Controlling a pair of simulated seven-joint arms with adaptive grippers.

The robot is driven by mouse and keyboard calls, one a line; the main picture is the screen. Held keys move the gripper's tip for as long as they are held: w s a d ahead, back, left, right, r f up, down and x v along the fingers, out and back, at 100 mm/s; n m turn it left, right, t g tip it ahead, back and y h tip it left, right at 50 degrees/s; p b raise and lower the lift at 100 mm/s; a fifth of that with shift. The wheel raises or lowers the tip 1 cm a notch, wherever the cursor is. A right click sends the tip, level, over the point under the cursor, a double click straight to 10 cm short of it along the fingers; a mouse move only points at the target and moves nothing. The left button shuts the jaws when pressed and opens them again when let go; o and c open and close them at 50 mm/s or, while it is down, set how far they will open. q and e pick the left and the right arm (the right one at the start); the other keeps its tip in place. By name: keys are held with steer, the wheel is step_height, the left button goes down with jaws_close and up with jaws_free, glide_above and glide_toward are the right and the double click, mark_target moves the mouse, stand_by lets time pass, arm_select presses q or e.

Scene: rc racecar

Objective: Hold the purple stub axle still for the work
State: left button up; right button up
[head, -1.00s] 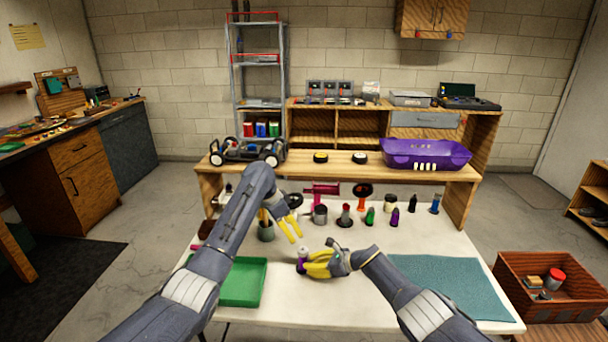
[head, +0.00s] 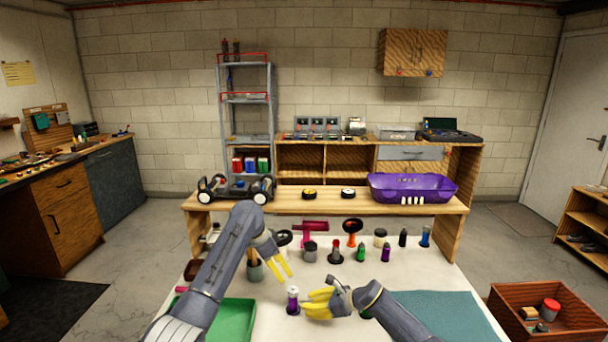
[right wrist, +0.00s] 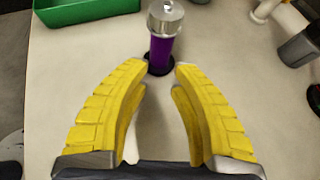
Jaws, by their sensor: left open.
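The purple stub axle (head: 292,302) stands upright on the white table, with a silver top. In the right wrist view the stub axle (right wrist: 161,50) stands just beyond the fingertips, in line with the gap, on a dark round base. My right gripper (head: 306,302) is open and empty, to the right of the axle. Its yellow fingers also show in the right wrist view (right wrist: 161,68), apart, with bare table between them. My left gripper (head: 287,266) is open and empty, above and behind the axle in the head view.
A green tray (head: 232,318) lies left of the axle, and a teal mat (head: 445,315) lies to the right. Several bottles and tools stand along the table's back, below a wooden shelf (head: 325,204).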

steer(key=shift+v, duration=4.2)
